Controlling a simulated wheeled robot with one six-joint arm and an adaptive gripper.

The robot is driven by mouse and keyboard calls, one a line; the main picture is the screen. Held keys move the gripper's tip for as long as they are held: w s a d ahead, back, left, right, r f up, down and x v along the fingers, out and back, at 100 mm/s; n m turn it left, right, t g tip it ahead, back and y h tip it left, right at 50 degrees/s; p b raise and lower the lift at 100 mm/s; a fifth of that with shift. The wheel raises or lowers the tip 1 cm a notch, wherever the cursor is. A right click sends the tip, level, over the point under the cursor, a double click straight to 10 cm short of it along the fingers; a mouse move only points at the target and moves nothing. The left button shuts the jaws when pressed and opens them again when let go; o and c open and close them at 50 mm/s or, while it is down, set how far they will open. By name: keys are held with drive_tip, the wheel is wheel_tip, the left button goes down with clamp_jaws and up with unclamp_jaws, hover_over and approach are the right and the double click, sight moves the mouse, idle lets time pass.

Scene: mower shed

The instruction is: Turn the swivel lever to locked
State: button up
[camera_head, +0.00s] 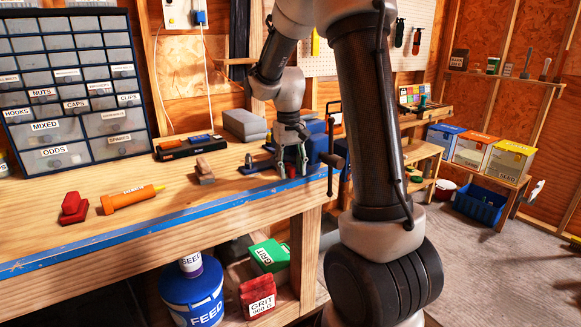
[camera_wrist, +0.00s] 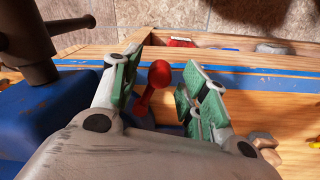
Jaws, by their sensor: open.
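The swivel lever (camera_wrist: 150,88), with a round red knob and a red shaft, stands between my gripper's fingers in the wrist view. My gripper (camera_wrist: 160,88) is open, with a green-padded finger on each side of the lever. The knob is nearer the left finger; I cannot tell if they touch. The lever's lower end is hidden by my gripper. The blue vise (camera_wrist: 45,115) is at the left in the wrist view. In the head view my gripper (camera_head: 291,165) points down at the bench beside the blue vise (camera_head: 317,146). No lock marking is readable.
The vise's dark screw and handle (camera_wrist: 35,45) stand close left of my gripper. The wooden bench (camera_head: 180,215) has a blue front edge. Grey blocks (camera_head: 244,124), a wooden piece (camera_head: 204,171) and an orange tube (camera_head: 130,199) lie on it. The bench front is mostly clear.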

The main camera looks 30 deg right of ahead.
clamp_jaws()
idle(0.4)
drive_tip(key=a+m, duration=0.1)
drive_tip(key=w+m, duration=0.1)
drive_tip(key=m, duration=0.1)
drive_tip(key=shift+a+m, duration=0.3)
drive_tip(key=shift+a, duration=0.05)
drive_tip(key=m, duration=0.1)
drive_tip(key=w+a+m, duration=0.1)
drive_tip(key=shift+w+m, duration=0.1)
drive_tip(key=shift+m, duration=0.2)
drive_tip(key=w+m, duration=0.1)
drive_tip(key=m, duration=0.2)
drive_tip(key=shift+w+a, duration=0.35)
drive_tip(key=shift+a, duration=0.05)
drive_tip(key=shift+w+a+m, duration=0.1)
drive_tip(key=shift+w+m, duration=0.4)
drive_tip(key=shift+m, duration=0.5)
drive_tip(key=shift+w+a+m, duration=0.1)
drive_tip(key=shift+w+m, duration=0.35)
drive_tip(key=shift+m, duration=0.55)
